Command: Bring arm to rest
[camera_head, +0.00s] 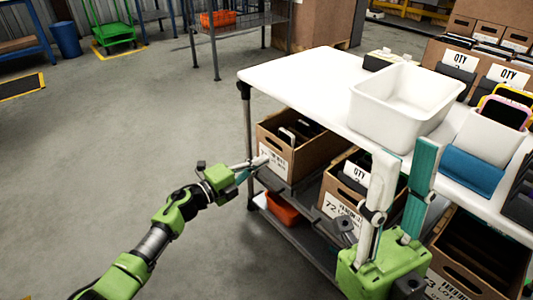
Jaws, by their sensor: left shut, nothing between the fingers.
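My left arm comes in from the lower left, green and black. Its gripper (258,162) is shut and empty, in front of the left tilted carton. My right gripper (403,160) is large in the lower right, with its green body low and its two fingers pointing up. The fingers are apart with nothing seen between them, in front of the table edge. The rest of my right arm is out of view.
A white table (290,75) carries a white bin (395,125) and a blue-and-white holder (470,170). Below it are a brown carton (310,155) with dark items, other cartons and an orange bin (283,208). The floor (100,170) at left is clear.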

